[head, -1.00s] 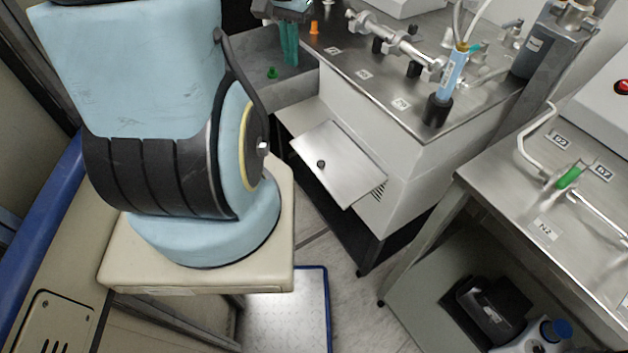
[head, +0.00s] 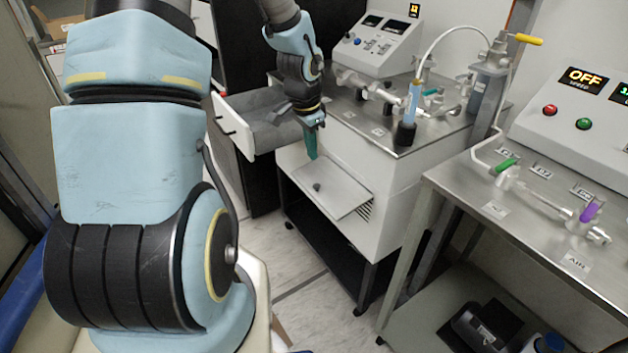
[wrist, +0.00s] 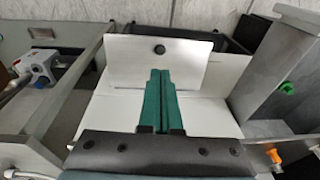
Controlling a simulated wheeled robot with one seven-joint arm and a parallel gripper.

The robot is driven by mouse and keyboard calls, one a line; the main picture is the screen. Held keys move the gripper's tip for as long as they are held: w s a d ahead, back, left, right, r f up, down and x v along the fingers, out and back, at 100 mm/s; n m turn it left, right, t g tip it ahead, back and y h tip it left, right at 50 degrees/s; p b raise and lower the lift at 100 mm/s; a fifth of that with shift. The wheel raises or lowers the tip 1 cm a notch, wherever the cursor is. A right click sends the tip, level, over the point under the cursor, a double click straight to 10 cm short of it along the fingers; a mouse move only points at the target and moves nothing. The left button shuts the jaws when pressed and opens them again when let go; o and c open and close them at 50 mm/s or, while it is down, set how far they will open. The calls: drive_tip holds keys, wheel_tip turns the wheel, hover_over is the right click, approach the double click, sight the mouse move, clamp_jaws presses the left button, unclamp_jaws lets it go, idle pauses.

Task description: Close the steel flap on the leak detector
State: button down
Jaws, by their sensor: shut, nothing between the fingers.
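The steel flap (head: 335,197) with a small dark knob stands open, jutting out from the white front of the leak detector (head: 392,195). In the wrist view the flap (wrist: 185,65) is upright in the picture, with its knob above my fingertips. In the wrist view my gripper (wrist: 158,72) overlaps the lower middle of the flap. I cannot tell whether the fingertips touch it.
An open drawer (head: 236,128) juts out left of the flap. Pipes and a blue tube (head: 412,100) stand on the steel top above. A second steel table (head: 465,190) with valves is at the right. The floor (head: 310,305) in front of the flap is clear.

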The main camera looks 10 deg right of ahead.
sight(316, 185)
drive_tip(key=f, duration=0.3)
drive_tip(key=w+f+p, duration=0.1)
drive_tip(key=f, duration=0.3)
drive_tip(key=d+f, duration=0.1)
drive_tip(key=f, duration=0.2)
drive_tip(key=shift+w+d+f, duration=0.1)
drive_tip(key=shift+w+f, duration=0.15)
drive_tip(key=shift+w, duration=0.05)
